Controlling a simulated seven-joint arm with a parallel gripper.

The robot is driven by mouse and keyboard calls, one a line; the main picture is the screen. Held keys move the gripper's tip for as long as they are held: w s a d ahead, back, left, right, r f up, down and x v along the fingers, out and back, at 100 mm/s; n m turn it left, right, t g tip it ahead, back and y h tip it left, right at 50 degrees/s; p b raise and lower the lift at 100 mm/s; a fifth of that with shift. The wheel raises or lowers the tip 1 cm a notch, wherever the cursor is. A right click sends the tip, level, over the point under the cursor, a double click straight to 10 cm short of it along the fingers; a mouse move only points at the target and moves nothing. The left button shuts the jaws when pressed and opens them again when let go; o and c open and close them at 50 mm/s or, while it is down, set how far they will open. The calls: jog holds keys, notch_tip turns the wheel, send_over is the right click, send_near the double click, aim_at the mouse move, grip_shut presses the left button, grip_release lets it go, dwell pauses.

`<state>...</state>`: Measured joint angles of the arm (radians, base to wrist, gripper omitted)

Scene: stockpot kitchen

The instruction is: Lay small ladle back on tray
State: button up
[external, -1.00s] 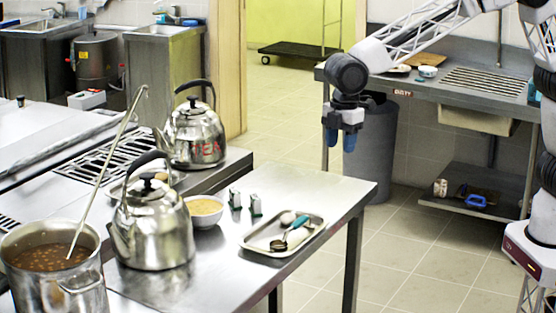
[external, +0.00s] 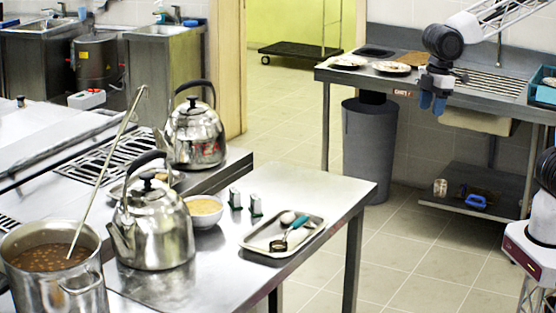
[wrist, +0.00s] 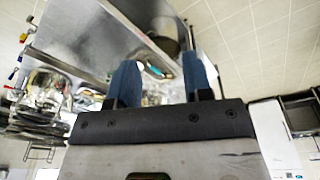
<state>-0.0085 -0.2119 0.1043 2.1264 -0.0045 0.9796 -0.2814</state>
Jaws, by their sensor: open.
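A small ladle-like utensil with a teal handle (external: 299,223) and dark bowl end (external: 277,245) lies in the shallow metal tray (external: 303,241) on the steel table. A pale rounded item (external: 288,217) lies beside it. A long-handled ladle (external: 105,178) stands tilted in the stockpot (external: 55,290). My gripper (external: 432,103) is open and empty, high up at the right, in front of the back counter and well away from the tray. In the wrist view its blue fingers (wrist: 160,80) are spread, with the tray small and far between them.
Two metal kettles, one near (external: 155,235) and one far (external: 195,135), a bowl of yellowish food (external: 205,210) and two small shakers (external: 245,203) stand left of the tray. A grey bin (external: 370,150) is on the floor behind. The table's right end is clear.

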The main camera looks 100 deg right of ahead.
jog(key=s+f+m, duration=0.1)
jog(key=s+f, duration=0.1)
jog(key=s, duration=1)
jog(key=s+f+m+t, duration=0.1)
jog(key=s+f+m, duration=0.1)
jog(key=s, duration=1.1)
jog(key=shift+s+d+f+m, duration=0.3)
jog(key=shift+d+f, duration=0.1)
jog(key=shift+f, duration=0.35)
